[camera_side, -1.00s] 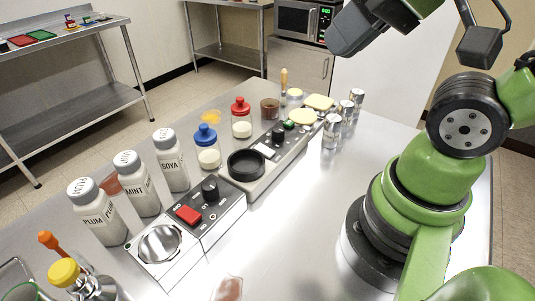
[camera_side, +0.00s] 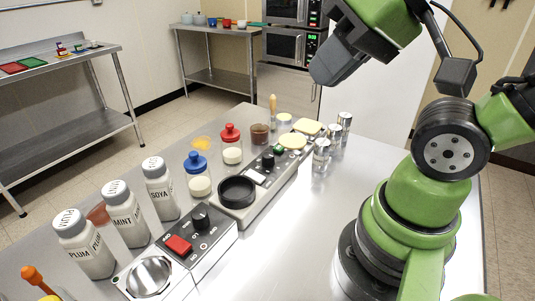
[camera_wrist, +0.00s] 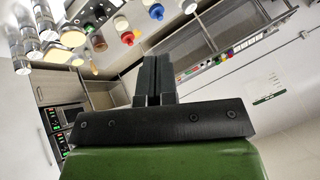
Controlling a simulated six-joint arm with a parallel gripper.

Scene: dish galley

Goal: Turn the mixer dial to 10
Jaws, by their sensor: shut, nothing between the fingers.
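Two units with black dials stand on the steel table in the side view. The nearer unit (camera_side: 203,257) has a metal bowl (camera_side: 148,276), a red switch (camera_side: 178,245) and a black dial (camera_side: 200,216) with small printed marks around it. The farther unit (camera_side: 226,210) has a black ring (camera_side: 237,191), a small display, a black dial (camera_side: 268,161) and a green button. I cannot read either dial's setting. My gripper (camera_side: 322,72) is raised above the far part of the table, away from both units. In the wrist view its fingers (camera_wrist: 155,70) are together and empty.
White PLUM (camera_side: 85,245), MINT (camera_side: 125,215) and SOYA (camera_side: 161,190) bottles stand left of the units. Blue-lidded (camera_side: 199,175) and red-lidded (camera_side: 231,145) jars stand behind. Metal shakers (camera_side: 321,153) stand at the far right.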

